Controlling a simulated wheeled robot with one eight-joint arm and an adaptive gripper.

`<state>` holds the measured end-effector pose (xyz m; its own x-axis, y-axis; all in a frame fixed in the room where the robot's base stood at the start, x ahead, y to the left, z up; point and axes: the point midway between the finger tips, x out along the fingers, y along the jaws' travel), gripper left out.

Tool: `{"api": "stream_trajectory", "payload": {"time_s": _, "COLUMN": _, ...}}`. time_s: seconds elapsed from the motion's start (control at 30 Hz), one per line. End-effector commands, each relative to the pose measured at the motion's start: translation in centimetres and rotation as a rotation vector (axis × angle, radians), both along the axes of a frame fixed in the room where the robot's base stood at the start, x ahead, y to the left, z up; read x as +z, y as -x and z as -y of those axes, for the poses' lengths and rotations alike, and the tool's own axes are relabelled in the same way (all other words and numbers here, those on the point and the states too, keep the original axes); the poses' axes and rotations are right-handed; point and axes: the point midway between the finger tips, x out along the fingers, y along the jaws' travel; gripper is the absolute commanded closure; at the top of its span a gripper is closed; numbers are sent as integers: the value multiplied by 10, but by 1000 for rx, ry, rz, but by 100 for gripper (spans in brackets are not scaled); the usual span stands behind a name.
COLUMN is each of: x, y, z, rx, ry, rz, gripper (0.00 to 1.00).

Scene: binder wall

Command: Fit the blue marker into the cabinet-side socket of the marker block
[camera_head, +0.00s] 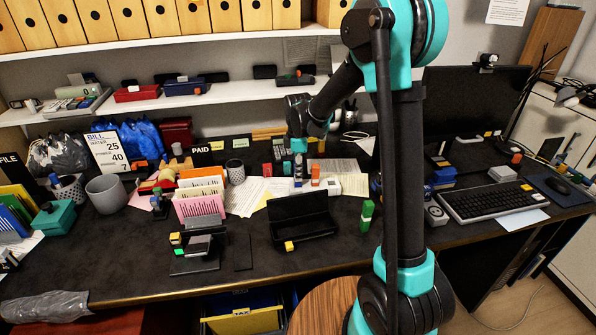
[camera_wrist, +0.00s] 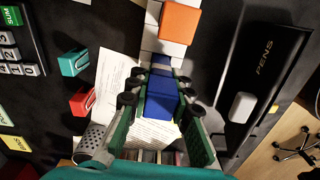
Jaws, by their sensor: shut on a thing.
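My gripper (camera_wrist: 163,108) is shut on the blue marker (camera_wrist: 158,98), with a green-lined finger on each side of it. In the head view my gripper (camera_head: 299,160) points down over the back middle of the desk. The white marker block (camera_wrist: 150,42) lies just beyond the blue marker in the wrist view, with an orange marker (camera_wrist: 180,22) standing in it. In the head view the block (camera_head: 327,185) is right of my gripper, with the orange marker (camera_head: 315,174). The blue marker's lower end and the socket are hidden, so I cannot tell whether they touch.
An open black pen case (camera_head: 303,222) lies in front of the block; it also shows in the wrist view (camera_wrist: 262,75). A green marker (camera_head: 367,214) stands to its right. Red (camera_wrist: 82,100) and teal (camera_wrist: 74,62) pieces lie left. A mesh cup (camera_head: 235,171) stands left.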

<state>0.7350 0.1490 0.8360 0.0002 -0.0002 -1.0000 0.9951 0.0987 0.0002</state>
Motion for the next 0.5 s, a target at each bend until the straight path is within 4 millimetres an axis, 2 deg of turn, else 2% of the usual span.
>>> {"api": "stream_trajectory", "payload": {"time_s": 0.5, "x": -12, "y": 0, "z": 0, "rx": 0, "ry": 0, "rz": 0, "gripper": 100}}
